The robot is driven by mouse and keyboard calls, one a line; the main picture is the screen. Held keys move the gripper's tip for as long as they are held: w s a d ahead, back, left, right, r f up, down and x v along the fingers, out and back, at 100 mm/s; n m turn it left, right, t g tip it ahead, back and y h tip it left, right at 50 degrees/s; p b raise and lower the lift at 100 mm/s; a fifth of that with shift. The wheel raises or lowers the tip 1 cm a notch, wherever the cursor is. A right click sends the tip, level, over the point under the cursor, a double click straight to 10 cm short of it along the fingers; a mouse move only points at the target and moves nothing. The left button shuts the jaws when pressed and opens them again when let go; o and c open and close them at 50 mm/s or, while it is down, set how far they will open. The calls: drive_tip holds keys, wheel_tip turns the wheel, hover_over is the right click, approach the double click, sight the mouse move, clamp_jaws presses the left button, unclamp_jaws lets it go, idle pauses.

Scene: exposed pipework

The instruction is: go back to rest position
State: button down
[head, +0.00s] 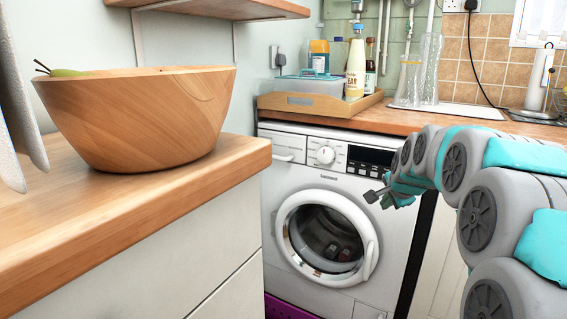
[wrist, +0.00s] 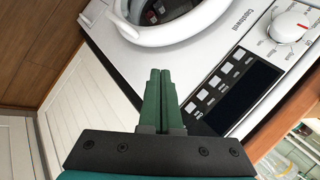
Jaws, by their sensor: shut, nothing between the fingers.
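My gripper (head: 372,197) is at the end of my grey and teal arm, in front of the washing machine (head: 283,191) in the head view. In the wrist view my gripper (wrist: 160,74) has its two green fingers together, with nothing between them. The washing machine's white front, dark display and dial also show in the wrist view (wrist: 262,52). The gripper looks near the machine's control panel; I cannot tell the exact gap.
A wooden bowl (head: 140,118) stands on the wooden counter (head: 200,176) at the left. A wooden tray (head: 300,104) with bottles (head: 356,69) sits above the machine. Glass vases (head: 430,69) stand right of it. A purple item (head: 283,308) lies low by the machine.

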drive_tip(key=s+a+f+n+g+y, duration=0.1)
drive_tip(key=s+a+f+n+g, duration=0.25)
drive_tip(key=s, duration=0.65)
drive_tip(key=s+a+f+n+g, duration=0.1)
drive_tip(key=s+a+f+n, duration=0.25)
drive_tip(key=s+a, duration=0.45)
drive_tip(key=s+a+f+n+g+y, duration=0.1)
drive_tip(key=s+a+f+n+g, duration=0.2)
drive_tip(key=s, duration=0.8)
drive_tip(key=s+f+n+g, duration=0.1)
drive_tip(key=s+f+n, duration=0.1)
drive_tip(key=s, duration=0.6)
drive_tip(key=s+a+f+n+g, duration=0.1)
drive_tip(key=s+f+n+g, duration=0.1)
drive_tip(key=s, duration=0.7)
drive_tip(key=shift+a+n+h, duration=0.25)
drive_tip(key=shift+n+h, duration=0.15)
drive_tip(key=shift+n, duration=0.5)
